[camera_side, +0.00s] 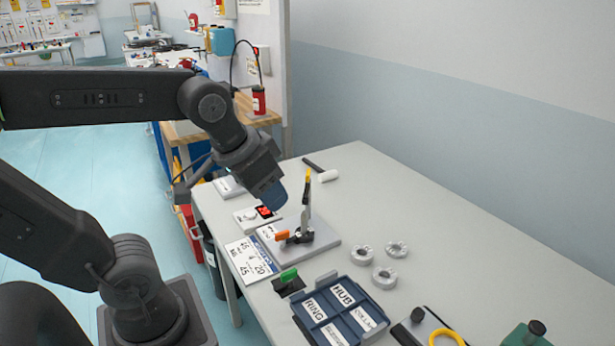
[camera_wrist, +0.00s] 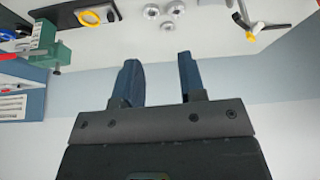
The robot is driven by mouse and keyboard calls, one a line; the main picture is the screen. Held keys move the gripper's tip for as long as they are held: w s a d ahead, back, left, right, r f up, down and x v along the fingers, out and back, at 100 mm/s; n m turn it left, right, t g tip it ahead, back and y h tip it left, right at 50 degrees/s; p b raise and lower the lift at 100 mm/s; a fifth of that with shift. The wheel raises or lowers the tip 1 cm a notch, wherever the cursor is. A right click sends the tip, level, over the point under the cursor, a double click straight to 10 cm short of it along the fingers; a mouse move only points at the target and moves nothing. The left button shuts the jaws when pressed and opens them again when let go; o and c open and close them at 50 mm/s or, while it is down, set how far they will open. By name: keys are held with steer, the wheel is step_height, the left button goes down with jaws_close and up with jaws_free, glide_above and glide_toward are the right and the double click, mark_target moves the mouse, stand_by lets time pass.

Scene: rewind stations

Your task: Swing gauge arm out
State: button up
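The gauge arm (camera_side: 306,200) is a thin dark arm with a yellow tip. It stands near upright on a black mount with an orange handle (camera_side: 283,236), on a grey plate (camera_side: 318,246). In the wrist view the gauge arm (camera_wrist: 243,15) is at the top right, its yellow tip towards the fingers. My gripper (camera_side: 272,197) is above the table, just left of the gauge arm in the side view. In the wrist view my gripper (camera_wrist: 160,80) has its blue fingers apart with nothing between them. I see no contact with the gauge arm.
Metal rings (camera_side: 385,277) lie right of the plate. A blue labelled tray (camera_side: 340,312) and a green-handled device (camera_side: 289,279) are in front. A number card (camera_side: 250,259) lies at the table's left edge.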

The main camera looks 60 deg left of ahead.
steer(key=w+a+r+n+g, duration=0.2)
steer(key=w+a+r+n, duration=0.15)
steer(key=w+a, duration=0.45)
steer(key=n+g, duration=0.3)
steer(key=n, duration=0.3)
glide_above(308, 172)
step_height(308, 172, down, 6)
step_height(308, 172, down, 13)
steer(key=shift+f, duration=0.1)
steer(key=shift+c, duration=0.4)
jaws_close()
